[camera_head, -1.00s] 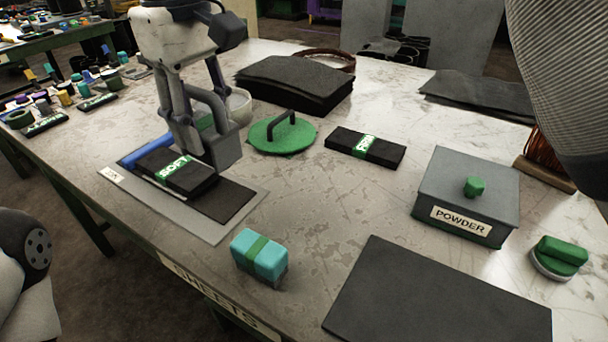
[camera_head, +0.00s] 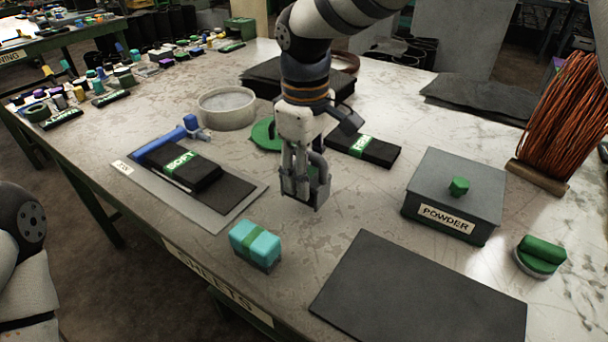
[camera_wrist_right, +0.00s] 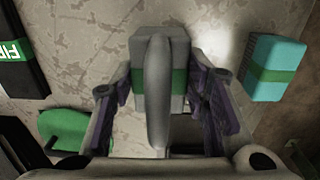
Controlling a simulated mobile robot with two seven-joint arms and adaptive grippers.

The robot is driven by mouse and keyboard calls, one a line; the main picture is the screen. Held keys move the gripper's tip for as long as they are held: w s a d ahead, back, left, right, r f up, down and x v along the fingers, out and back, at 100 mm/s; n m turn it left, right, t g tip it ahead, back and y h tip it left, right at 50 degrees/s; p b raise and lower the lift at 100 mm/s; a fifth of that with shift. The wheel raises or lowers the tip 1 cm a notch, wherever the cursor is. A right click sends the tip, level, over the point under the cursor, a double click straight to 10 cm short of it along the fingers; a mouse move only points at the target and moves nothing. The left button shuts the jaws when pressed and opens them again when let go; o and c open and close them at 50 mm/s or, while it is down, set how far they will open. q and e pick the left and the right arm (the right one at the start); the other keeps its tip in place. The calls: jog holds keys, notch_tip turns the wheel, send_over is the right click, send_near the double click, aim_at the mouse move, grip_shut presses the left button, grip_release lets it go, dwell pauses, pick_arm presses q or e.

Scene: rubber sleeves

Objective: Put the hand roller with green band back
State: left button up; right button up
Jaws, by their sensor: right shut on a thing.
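My right gripper (camera_head: 305,192) hangs above the middle of the table, between the teal block and the green disc. It is shut on the hand roller with green band, a grey body with a pale grip. The hand roller (camera_wrist_right: 178,52) shows between the fingers in the right wrist view, its green band across the middle. In the head view the fingers mostly hide it. My left gripper is out of view.
The teal block (camera_head: 255,244) stands front left of the gripper. The SOFT pack (camera_head: 183,166) and blue tool (camera_head: 165,143) lie on a grey sheet. The POWDER box (camera_head: 455,190) is right, the white bowl (camera_head: 227,108) behind left. A dark mat (camera_head: 425,290) lies at front.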

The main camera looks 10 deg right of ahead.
jog(key=shift+a+f, duration=0.1)
jog(key=shift+f, duration=0.85)
jog(key=shift+f, duration=0.1)
jog(key=o, duration=1.3)
jog(key=shift+f, duration=0.1)
notch_tip(320, 180, up, 12)
jog(key=shift+s+a+r, duration=0.15)
jog(key=shift+r, duration=0.05)
